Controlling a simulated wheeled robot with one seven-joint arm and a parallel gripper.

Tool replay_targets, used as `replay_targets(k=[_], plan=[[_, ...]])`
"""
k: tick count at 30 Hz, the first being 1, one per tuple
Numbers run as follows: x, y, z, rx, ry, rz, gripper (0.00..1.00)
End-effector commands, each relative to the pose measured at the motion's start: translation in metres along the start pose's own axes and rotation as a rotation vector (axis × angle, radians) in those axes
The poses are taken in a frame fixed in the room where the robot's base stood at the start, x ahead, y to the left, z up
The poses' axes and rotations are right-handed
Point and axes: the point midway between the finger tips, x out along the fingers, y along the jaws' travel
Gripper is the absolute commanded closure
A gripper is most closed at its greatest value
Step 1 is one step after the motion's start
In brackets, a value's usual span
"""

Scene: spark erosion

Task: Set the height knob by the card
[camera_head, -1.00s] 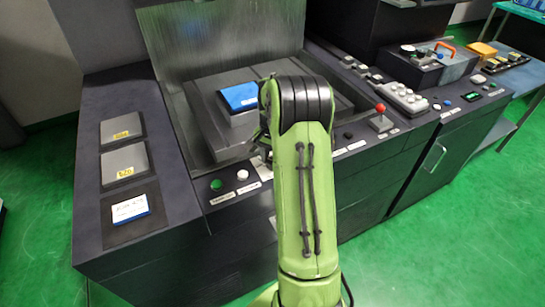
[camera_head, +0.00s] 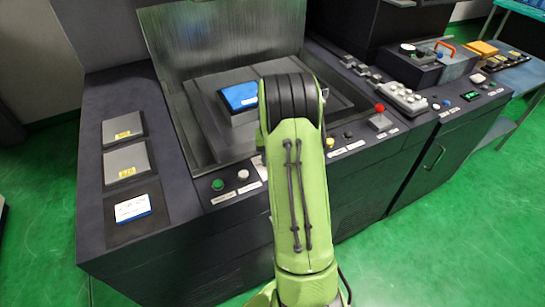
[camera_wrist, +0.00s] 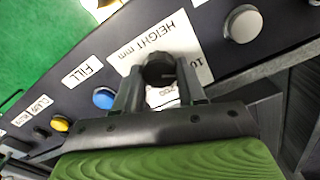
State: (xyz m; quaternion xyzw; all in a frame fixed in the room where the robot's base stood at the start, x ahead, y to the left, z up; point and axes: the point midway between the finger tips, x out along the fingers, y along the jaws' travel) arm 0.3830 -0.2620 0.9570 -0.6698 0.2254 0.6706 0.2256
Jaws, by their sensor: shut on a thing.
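The height knob (camera_wrist: 157,66) is black and sits on a white scale plate (camera_wrist: 124,63) marked "HEIGHT mm" in the wrist view. My gripper (camera_wrist: 160,78) is shut on the knob, one finger on each side. The knob's pointer and most of the scale numbers are hidden or too small to read. In the head view my arm hides the knob and my gripper. A white card (camera_head: 132,207) with blue edging lies on the dark pad at the left of the machine; its writing is too small to read.
A blue button (camera_wrist: 103,98) beside the "FILL" label (camera_wrist: 83,71) and a large pale button (camera_wrist: 242,24) flank the knob. A blue block (camera_head: 239,96) lies in the tank.

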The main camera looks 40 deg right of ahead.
Motion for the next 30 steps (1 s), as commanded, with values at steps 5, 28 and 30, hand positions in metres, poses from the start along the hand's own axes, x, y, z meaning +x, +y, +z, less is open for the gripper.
replay_targets(k=[5, 28, 30], plan=[[-0.001, 0.000, -0.001, -0.013, 0.004, 0.000, 0.91], [-0.004, 0.000, -0.001, -0.012, 0.002, 0.000, 0.34], [-0.014, 0.000, -0.001, -0.012, 0.005, 0.000, 0.34]])
